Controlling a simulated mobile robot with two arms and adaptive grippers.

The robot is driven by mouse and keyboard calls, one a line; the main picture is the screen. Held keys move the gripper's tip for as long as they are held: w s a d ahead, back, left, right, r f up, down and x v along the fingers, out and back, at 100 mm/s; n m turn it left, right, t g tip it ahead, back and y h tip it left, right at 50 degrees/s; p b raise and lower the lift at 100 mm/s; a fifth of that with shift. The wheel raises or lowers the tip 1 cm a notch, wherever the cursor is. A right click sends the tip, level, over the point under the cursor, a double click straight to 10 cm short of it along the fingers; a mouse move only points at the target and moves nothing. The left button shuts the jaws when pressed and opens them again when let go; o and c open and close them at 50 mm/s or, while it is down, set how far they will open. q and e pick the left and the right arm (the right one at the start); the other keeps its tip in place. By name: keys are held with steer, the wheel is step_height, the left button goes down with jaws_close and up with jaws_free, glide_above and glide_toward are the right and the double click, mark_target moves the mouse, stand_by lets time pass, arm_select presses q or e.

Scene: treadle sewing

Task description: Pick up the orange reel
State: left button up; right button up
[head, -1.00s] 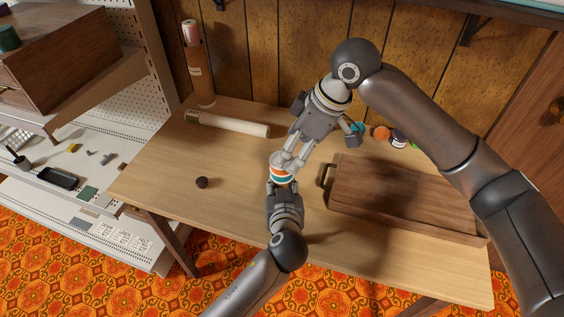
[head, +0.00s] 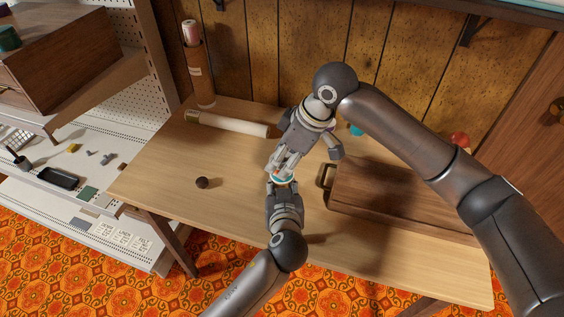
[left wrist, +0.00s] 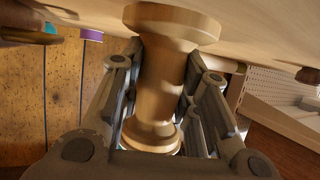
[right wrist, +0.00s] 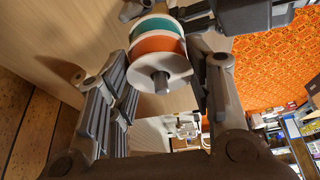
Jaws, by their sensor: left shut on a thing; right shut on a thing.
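The orange reel (right wrist: 157,46) shows in the right wrist view, next to a teal reel (right wrist: 155,25), with a pale disc (right wrist: 158,66) and a metal pin at its near end. My right gripper (head: 276,169) has its fingers on both sides of the orange reel and is shut on it. In the head view these fingers largely hide the reels. My left gripper (head: 282,185) is shut on a pale wooden spool-shaped holder (left wrist: 165,75), gripping its narrow stem just below the right gripper in the head view.
A wooden case (head: 395,195) with a handle lies on the table at right. A white roll (head: 230,124) lies at the back left and a brown tube (head: 200,75) stands behind it. A small dark round thing (head: 202,183) sits on the left. The table's front left is clear.

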step_height(320, 180, up, 10)
steer(key=shift+r, duration=0.1)
arm_select(q)
steer(key=o, duration=1.2)
steer(key=v, duration=1.2)
steer(key=shift+s+f, duration=0.1)
